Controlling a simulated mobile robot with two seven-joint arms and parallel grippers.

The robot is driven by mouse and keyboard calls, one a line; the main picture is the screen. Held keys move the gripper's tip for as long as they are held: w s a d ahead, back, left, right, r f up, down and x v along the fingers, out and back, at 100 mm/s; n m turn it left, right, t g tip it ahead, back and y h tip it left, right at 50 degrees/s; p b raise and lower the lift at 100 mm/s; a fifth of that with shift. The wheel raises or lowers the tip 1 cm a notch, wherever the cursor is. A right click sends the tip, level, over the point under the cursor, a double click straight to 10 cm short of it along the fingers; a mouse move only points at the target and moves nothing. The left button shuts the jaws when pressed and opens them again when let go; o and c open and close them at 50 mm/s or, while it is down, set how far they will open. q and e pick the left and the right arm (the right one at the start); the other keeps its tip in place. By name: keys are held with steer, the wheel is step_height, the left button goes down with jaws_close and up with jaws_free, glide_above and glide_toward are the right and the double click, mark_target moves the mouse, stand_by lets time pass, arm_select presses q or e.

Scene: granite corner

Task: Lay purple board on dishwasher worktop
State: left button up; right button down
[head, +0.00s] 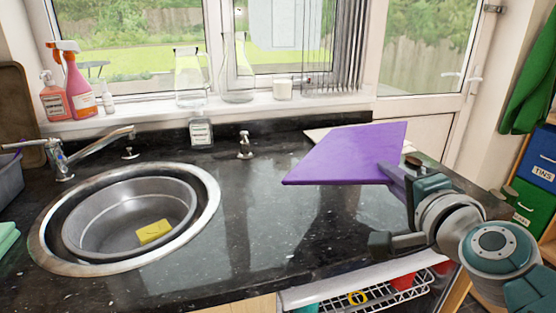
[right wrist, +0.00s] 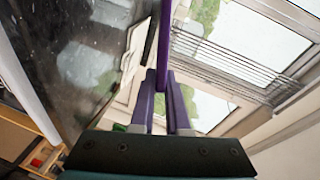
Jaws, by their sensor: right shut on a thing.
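The purple board (head: 347,154) is a flat panel held above the dark granite worktop (head: 250,215), over its right part. My right gripper (head: 393,176) is shut on the board's near right edge. In the right wrist view the board (right wrist: 165,45) shows edge-on as a thin purple strip between the fingers of the gripper (right wrist: 162,88). Below the worktop at the front is the open dishwasher (head: 370,290) with a rack and red items in it. My left gripper is not in view.
A round steel sink (head: 206,215) with a yellow sponge (head: 154,232) is at the left. A soap bottle (head: 201,132) and a dispenser (head: 245,145) stand at the back. A pale flat board (head: 318,134) lies partly hidden behind the purple board. The worktop between sink and gripper is clear.

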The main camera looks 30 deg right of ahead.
steer(key=shift+m+t, duration=0.4)
steer(key=w+f+b, duration=0.1)
steer(key=f+b, duration=0.2)
steer(key=w+f+b, duration=0.1)
steer(key=f+b, duration=0.2)
steer(key=b, duration=0.1)
steer(key=w+d+f+b, duration=0.1)
steer(key=f+b, duration=0.2)
steer(key=shift+w+f+b, duration=0.25)
steer(key=shift+b, duration=0.15)
steer(key=shift+f+b, duration=1.25)
steer(key=shift+f, duration=0.15)
steer(key=shift+c, duration=2.3)
jaws_free()
steer(key=shift+f, duration=0.1)
